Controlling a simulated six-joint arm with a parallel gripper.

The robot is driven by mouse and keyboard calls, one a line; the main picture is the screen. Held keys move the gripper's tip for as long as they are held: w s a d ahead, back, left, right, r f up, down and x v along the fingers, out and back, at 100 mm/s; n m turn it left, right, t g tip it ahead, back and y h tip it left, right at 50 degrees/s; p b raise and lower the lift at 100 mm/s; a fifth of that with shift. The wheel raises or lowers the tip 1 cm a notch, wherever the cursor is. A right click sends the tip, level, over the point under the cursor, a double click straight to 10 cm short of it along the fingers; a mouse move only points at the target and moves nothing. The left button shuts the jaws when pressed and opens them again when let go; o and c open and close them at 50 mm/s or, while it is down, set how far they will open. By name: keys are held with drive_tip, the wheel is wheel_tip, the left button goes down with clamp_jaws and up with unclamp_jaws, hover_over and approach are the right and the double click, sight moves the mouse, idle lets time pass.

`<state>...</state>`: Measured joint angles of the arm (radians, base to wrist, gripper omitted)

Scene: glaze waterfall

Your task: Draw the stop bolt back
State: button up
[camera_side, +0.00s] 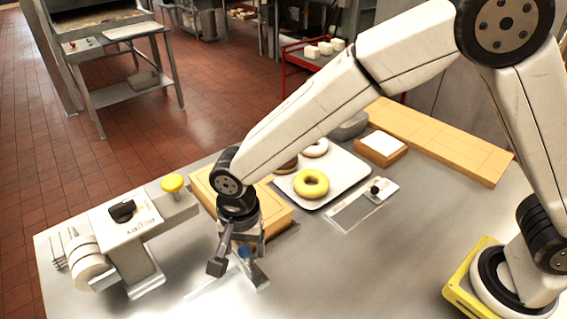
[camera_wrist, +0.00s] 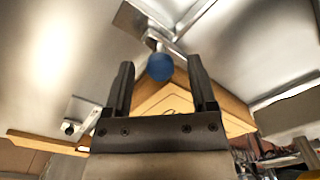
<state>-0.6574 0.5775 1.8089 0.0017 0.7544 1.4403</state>
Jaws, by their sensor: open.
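A blue ball knob (camera_side: 244,252) on a short metal rod stands at a metal bracket on the front of the steel table; I take it for the stop bolt's handle. My gripper (camera_side: 236,262) points down over it, fingers apart. In the wrist view the blue knob (camera_wrist: 159,67) appears between the two dark fingers of my gripper (camera_wrist: 161,62), with gaps on both sides. The rod runs from the knob to a metal plate (camera_wrist: 130,20). Whether the fingers reach fully down around the knob, I cannot tell.
Behind my gripper is a wooden block (camera_side: 277,215). A tray of doughnuts (camera_side: 345,172) lies farther back, beside a plate with a black knob (camera_side: 375,190).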

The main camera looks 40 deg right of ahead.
drive_tip(key=shift+f, duration=0.1)
clamp_jaws()
idle(1.4)
